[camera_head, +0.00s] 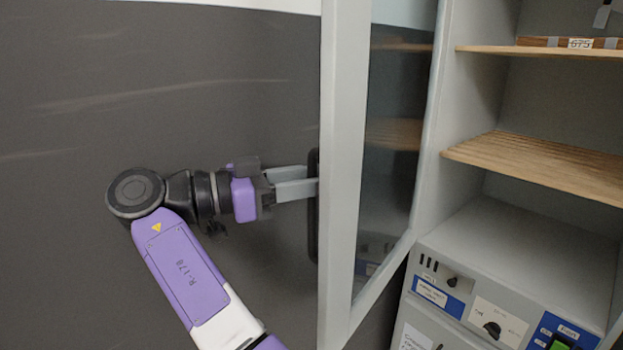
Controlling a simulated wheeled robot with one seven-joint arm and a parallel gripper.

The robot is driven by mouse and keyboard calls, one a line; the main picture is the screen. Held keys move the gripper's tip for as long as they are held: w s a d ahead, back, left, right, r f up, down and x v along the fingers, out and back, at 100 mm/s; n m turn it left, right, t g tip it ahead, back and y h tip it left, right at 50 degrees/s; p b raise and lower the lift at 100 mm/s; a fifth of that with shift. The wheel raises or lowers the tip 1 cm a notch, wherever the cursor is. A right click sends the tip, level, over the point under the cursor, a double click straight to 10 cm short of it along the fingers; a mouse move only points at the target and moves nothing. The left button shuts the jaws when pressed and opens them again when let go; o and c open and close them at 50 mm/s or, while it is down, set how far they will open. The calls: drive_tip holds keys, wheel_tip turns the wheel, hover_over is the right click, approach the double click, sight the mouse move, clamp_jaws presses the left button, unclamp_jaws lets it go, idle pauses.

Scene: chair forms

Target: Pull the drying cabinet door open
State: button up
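The drying cabinet door (343,180) has a pale grey frame and a dark glass pane (393,140). It stands swung well open, its frame edge toward me, with the cabinet interior showing to its right. A black vertical handle (313,225) is on the door's left-hand face. My gripper (305,183) reaches it from the left, with its two grey fingers at the handle's upper half, one passing in front of it. The fingers look closed around the handle, though the far fingertip is partly hidden.
The open cabinet holds slatted wooden shelves (545,163), with a labelled wooden piece (570,42) on the upper one. A control panel (498,322) with knobs, labels and a green switch is below. A dark, plain wall surface (70,90) lies behind my arm on the left.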

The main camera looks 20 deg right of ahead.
drive_tip(key=shift+a, duration=0.15)
drive_tip(key=a+b, duration=0.1)
drive_tip(key=a, duration=0.6)
drive_tip(key=shift+s+a, duration=0.2)
drive_tip(key=shift+a, duration=0.1)
